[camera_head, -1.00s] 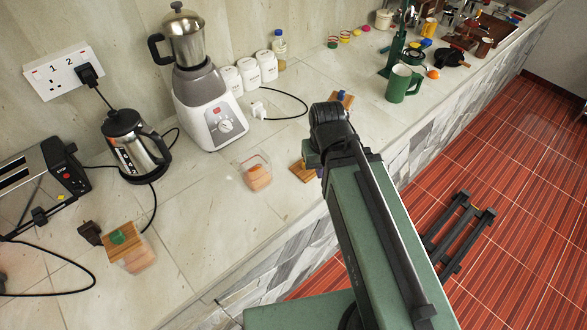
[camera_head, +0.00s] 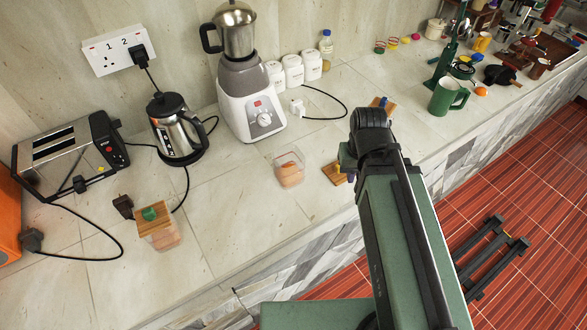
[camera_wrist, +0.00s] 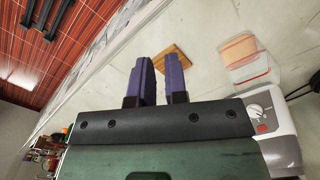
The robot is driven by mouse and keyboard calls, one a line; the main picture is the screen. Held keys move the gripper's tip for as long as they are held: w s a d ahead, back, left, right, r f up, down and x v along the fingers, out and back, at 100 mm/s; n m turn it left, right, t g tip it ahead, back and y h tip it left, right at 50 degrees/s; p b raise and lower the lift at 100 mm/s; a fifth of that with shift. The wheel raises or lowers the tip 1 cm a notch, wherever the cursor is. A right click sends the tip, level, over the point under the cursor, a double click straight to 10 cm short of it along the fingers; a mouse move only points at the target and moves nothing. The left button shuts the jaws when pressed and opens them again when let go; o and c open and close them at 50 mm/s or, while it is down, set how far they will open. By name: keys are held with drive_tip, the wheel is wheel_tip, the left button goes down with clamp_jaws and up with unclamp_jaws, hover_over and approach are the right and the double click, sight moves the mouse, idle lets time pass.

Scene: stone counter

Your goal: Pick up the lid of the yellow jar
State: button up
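No jar that is clearly the yellow one can be made out. A square wooden lid (camera_head: 332,173) lies flat on the counter, partly hidden by my arm, with a small yellow bit showing on it. An open clear container (camera_head: 289,169) with an orange-tan filling stands left of it. In the wrist view the wooden lid (camera_wrist: 178,62) shows beyond and between my fingertips, and the open container (camera_wrist: 240,52) is to its right. My gripper (camera_wrist: 161,76) is open, its two purple fingers apart with nothing between them. It appears above the lid, not touching it.
A clear box with a wooden, green-knobbed lid (camera_head: 151,215) stands front left. Another wooden lid (camera_head: 382,104) with a blue knob lies farther back. A blender (camera_head: 248,95), kettle (camera_head: 174,130), toaster (camera_head: 68,155) and green mug (camera_head: 446,97) stand around. Bare counter lies left of the open container.

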drive_tip(key=o, duration=0.8)
drive_tip(key=shift+o, duration=0.2)
drive_tip(key=w+f+n+b, duration=0.1)
drive_tip(key=w, duration=0.3)
drive_tip(key=w+f+n+b, duration=0.1)
drive_tip(key=w+f+b, duration=0.1)
drive_tip(key=w, duration=0.3)
drive_tip(key=w+f+n+b, duration=0.1)
drive_tip(key=w+b, duration=0.1)
drive_tip(key=w, duration=0.2)
drive_tip(key=shift+w+a+f, duration=0.3)
drive_tip(key=shift+a+f, duration=0.05)
drive_tip(key=shift+f, duration=0.05)
drive_tip(key=f+n+b, duration=0.1)
drive_tip(key=f+b, duration=0.2)
drive_tip(key=w+f+n+b, duration=0.1)
drive_tip(key=f+b, duration=0.3)
drive_tip(key=f+n+b, duration=0.1)
drive_tip(key=f+b, duration=0.2)
drive_tip(key=shift+w+d+f, duration=0.1)
drive_tip(key=shift+w+f, duration=0.2)
drive_tip(key=shift+w, duration=0.05)
drive_tip(key=shift+r, duration=0.25)
drive_tip(key=c, duration=1)
